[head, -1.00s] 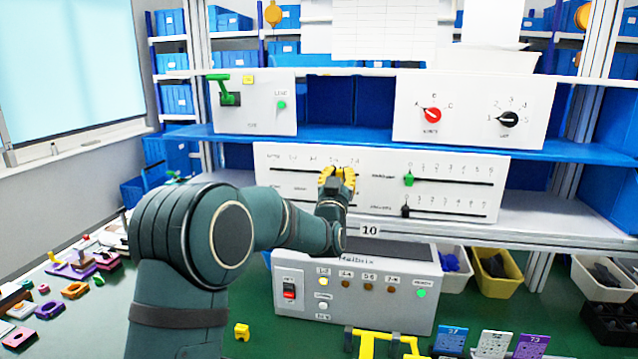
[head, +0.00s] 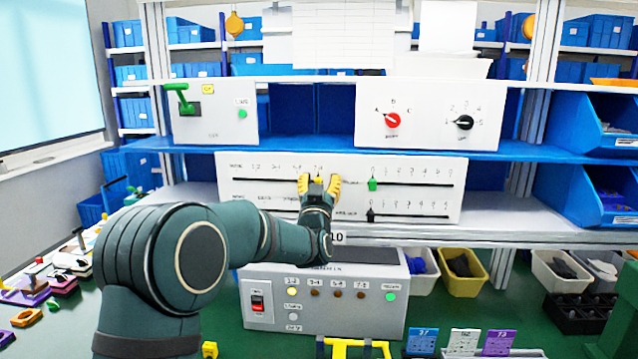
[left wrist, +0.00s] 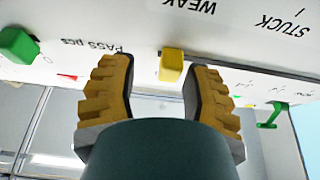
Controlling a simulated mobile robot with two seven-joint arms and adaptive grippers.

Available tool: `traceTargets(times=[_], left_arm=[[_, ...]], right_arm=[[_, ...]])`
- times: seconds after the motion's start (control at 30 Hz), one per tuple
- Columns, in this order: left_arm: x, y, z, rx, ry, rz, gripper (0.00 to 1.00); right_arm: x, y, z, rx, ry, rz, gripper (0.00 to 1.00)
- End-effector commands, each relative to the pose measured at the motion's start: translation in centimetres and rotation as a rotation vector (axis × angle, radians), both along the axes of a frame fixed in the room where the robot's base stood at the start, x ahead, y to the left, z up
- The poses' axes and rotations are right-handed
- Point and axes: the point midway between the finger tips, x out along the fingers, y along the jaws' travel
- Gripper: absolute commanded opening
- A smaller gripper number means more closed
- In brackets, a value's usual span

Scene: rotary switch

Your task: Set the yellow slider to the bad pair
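The yellow slider (head: 318,181) is on the upper left track of the white panel (head: 222,190), just below the mark that looks like 7-8. My left gripper (head: 319,184) is open at the panel, one yellow finger on each side of the slider. In the left wrist view the yellow slider (left wrist: 172,65) shows between the two spread fingers (left wrist: 158,88), with gaps on both sides. On the grey tester box (head: 340,318), the 1-2 lamp (head: 291,292) looks bright; the lamps 3-4, 5-6 and 7-8 look brown.
On the panel's right are a green slider (head: 372,185) and a black slider (head: 370,215). Boxes with a green lever (head: 186,106), a red knob (head: 392,121) and a black knob (head: 464,122) stand on the shelf above. Bins stand below right.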

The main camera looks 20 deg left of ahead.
Motion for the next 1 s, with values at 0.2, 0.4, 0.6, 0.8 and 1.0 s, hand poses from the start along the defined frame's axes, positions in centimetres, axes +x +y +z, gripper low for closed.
traceTargets(times=[0.2,0.4,0.6,0.8,1.0], left_arm=[[-0.3,0.0,-0.2,0.0,0.003,0.001,0.48],[-2.4,-0.5,-1.1,-0.001,0.004,0.001,0.48],[-5.8,-1.4,-2.5,-0.001,0.003,-0.001,0.48],[-8.8,-2.2,-3.9,0.0,0.002,-0.001,0.48],[-10.5,-2.5,-4.5,0.0,0.001,-0.001,0.48]], right_arm=[[0.0,0.0,0.0,0.0,0.0,0.0,0.41],[0.0,0.0,0.0,0.0,0.0,0.0,0.41],[0.0,0.0,0.0,0.0,0.0,0.0,0.41],[0.0,0.0,0.0,0.0,0.0,0.0,0.41],[0.0,0.0,0.0,0.0,0.0,0.0,0.41]])
